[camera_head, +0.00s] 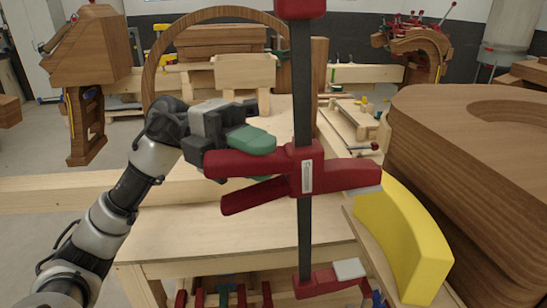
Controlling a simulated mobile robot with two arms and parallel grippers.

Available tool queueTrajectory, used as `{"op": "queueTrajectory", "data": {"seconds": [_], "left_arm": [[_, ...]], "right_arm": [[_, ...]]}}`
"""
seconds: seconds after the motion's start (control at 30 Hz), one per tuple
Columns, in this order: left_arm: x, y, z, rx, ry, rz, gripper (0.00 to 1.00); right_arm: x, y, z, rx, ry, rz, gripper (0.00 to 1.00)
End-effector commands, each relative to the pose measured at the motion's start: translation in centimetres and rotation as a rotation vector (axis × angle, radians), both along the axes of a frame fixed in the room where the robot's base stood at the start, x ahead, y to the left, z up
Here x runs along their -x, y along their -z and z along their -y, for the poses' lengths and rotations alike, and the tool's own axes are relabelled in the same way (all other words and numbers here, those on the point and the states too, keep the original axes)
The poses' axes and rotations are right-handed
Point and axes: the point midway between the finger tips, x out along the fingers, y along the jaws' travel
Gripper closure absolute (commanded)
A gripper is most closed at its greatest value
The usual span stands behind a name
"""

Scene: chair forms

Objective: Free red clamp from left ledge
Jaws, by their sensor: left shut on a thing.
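A red clamp (304,225) stands upright at the centre, with a long dark bar, a red top end, a red sliding body with a handle to its left, and a red lower jaw with a grey pad. My left gripper (252,140), with a green finger, is shut on the left part of the sliding body. The lower jaw hangs below the tabletop level, by the edge of a light wooden ledge (362,236). The sliding jaw is above that ledge. I cannot tell whether either jaw touches it. My right gripper is not in view.
A yellow curved block (405,235) lies close right of the clamp, beside a large stacked brown wooden form (450,135). A light wooden table (230,235) spreads below my left arm. Several red clamps (225,297) sit under it. A round wooden hoop (157,62) stands behind.

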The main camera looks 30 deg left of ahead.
Motion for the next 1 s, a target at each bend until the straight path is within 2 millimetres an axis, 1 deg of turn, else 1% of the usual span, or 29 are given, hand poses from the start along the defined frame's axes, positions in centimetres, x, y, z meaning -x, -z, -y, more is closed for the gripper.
{"op": "queueTrajectory", "data": {"seconds": [0.03, 0.6, 0.8, 1.0], "left_arm": [[0.2, 0.2, -0.3, 0.002, -0.003, 0.003, 1.0], [2.3, 0.4, -3.4, 0.002, -0.002, 0.003, 1.0], [2.8, 0.3, -4.0, 0.003, -0.001, 0.003, 1.0], [2.8, 0.2, -4.0, 0.003, -0.001, 0.003, 1.0]], "right_arm": [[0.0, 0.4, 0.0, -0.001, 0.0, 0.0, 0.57], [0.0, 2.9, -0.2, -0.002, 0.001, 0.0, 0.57], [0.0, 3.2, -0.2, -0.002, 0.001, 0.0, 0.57], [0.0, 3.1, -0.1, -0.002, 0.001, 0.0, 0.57]]}}
